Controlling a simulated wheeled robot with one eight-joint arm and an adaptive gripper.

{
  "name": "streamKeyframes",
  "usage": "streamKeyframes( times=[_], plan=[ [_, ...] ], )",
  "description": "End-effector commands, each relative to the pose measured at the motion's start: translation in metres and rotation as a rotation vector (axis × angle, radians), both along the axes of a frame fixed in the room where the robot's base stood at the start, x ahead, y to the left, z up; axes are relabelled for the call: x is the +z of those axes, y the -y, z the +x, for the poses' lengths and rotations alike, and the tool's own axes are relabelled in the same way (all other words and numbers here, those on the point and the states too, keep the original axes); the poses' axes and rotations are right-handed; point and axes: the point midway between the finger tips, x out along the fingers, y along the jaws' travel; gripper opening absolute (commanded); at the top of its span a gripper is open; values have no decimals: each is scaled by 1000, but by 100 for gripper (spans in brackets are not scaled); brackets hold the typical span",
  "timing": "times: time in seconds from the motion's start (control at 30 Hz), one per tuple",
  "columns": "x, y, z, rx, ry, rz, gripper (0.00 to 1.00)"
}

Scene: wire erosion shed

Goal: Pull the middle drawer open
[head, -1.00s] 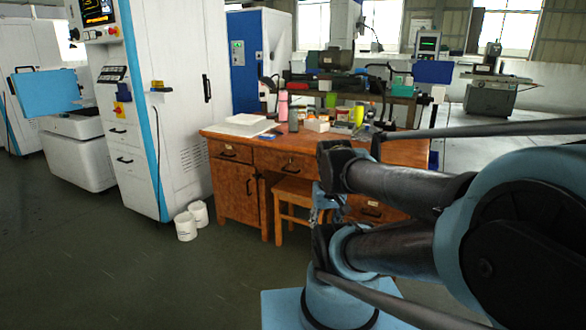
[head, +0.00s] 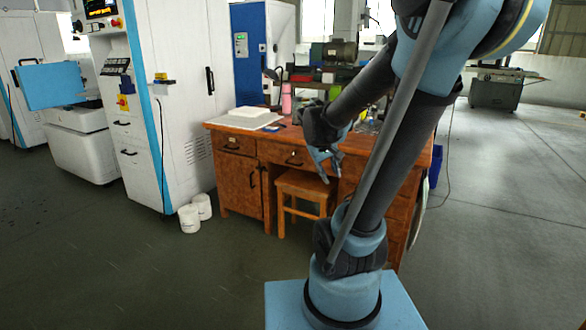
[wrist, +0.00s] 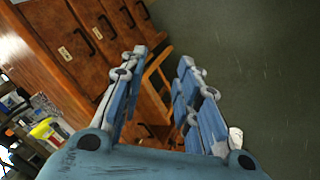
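The wooden desk (head: 340,141) has a left drawer (head: 234,146), a wide middle drawer (head: 283,156) under the desktop, and a right stack of drawers partly hidden by my arm. The middle drawer looks shut, with a dark handle at its centre. My gripper (head: 328,166) is in front of the desk, right of that handle and above the stool. The wrist view shows the gripper (wrist: 163,56) open, its blue fingers apart with nothing between them. The right-hand drawer fronts (wrist: 60,22) with dark handles lie left of the fingers, apart from them.
A wooden stool (head: 303,185) stands under the desk, below my gripper. Two white buckets (head: 189,218) stand on the floor by the tall white cabinet (head: 180,95). A white box (head: 245,117) lies on the desktop.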

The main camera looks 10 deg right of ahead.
Motion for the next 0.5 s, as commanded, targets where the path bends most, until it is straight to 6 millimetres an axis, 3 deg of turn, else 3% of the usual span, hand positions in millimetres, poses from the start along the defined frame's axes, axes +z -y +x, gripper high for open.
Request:
streamKeyframes(
  times=[0.03,0.5],
  plan=[
    [2,-1,15,14,8,-23,30],
    [1,-9,139,127,88,-243,30]
  ],
)
